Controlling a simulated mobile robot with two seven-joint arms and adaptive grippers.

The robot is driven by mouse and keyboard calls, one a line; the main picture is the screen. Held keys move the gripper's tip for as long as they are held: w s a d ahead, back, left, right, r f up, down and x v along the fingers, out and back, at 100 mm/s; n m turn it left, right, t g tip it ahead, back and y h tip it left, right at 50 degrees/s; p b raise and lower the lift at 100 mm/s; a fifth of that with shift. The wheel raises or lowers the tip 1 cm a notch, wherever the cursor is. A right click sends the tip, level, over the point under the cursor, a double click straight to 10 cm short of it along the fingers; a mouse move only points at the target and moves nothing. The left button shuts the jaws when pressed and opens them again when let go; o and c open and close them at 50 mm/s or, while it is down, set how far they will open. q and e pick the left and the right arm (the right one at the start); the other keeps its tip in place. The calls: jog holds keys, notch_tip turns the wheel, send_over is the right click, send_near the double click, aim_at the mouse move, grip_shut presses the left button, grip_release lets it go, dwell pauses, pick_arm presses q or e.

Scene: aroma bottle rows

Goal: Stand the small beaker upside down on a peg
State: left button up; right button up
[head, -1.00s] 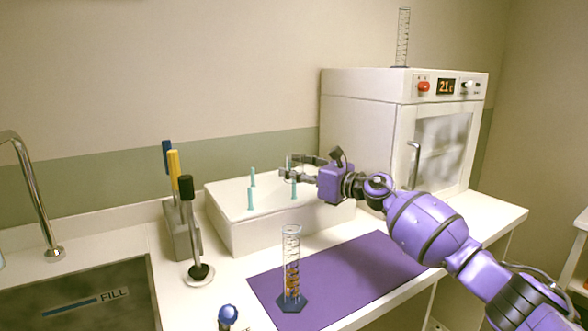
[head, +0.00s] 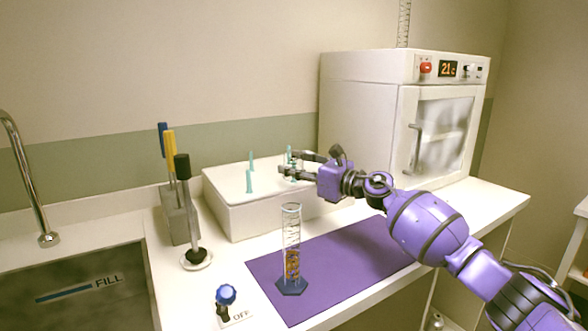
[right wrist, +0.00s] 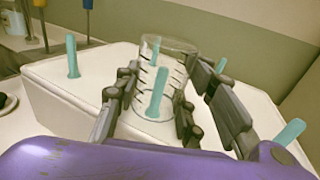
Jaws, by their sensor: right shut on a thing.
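My right gripper (head: 284,162) is shut on the small beaker (head: 293,168) above the white peg box (head: 235,218). In the right wrist view the clear beaker (right wrist: 178,48), with dark marks, stands roughly upright between the fingers (right wrist: 158,108). One teal peg (right wrist: 157,92) shows in line with the glass; I cannot tell whether it is inside or in front. Another peg (right wrist: 155,54) shows behind it through the glass. Two more pegs, a rear one (head: 251,162) and a front one (head: 249,182), stand bare on the left. Which end of the beaker is up is unclear. My left gripper is not in view.
A tall graduated cylinder (head: 291,245) stands on the purple mat (head: 345,258) in front of the box. A holder with pens (head: 180,215) and a black-topped stand (head: 190,220) are left, beside the sink (head: 80,290). A white oven (head: 365,130) stands behind right.

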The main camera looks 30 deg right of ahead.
jog(key=o, duration=1.3)
jog(key=shift+s+a+f, duration=0.15)
jog(key=shift+f, duration=0.55)
jog(key=shift+o, duration=0.2)
jog(key=shift+s+d+f, duration=0.1)
jog(key=shift+s+d, duration=0.1)
jog(key=r+v, duration=0.1)
jog(key=v, duration=1)
jog(key=shift+s+r, duration=0.25)
jog(key=shift+r, duration=0.05)
